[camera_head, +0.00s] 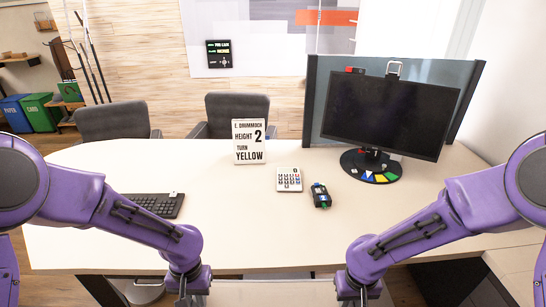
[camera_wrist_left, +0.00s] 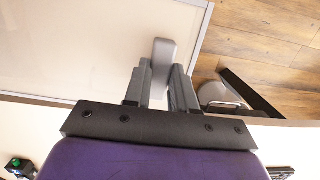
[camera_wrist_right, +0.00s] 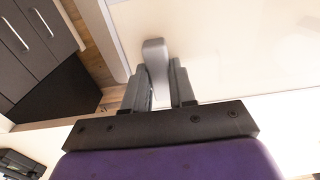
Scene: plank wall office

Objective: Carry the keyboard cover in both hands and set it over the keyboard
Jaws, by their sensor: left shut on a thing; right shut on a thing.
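The black keyboard (camera_head: 155,205) lies on the left part of the desk, partly hidden behind my left arm. The keyboard cover (camera_head: 275,293) is a pale, see-through panel at the bottom edge of the head view, held between my arms in front of the desk; its lower part is cut off. My left gripper (camera_wrist_left: 161,78) is shut on the grey handle at one end of the cover (camera_wrist_left: 80,45). My right gripper (camera_wrist_right: 158,75) is shut on the grey handle at the other end (camera_wrist_right: 240,50).
The desk (camera_head: 240,215) is clear in its middle front. A monitor (camera_head: 385,115) on a round base stands at the right. Chairs (camera_head: 115,120) are behind the desk.

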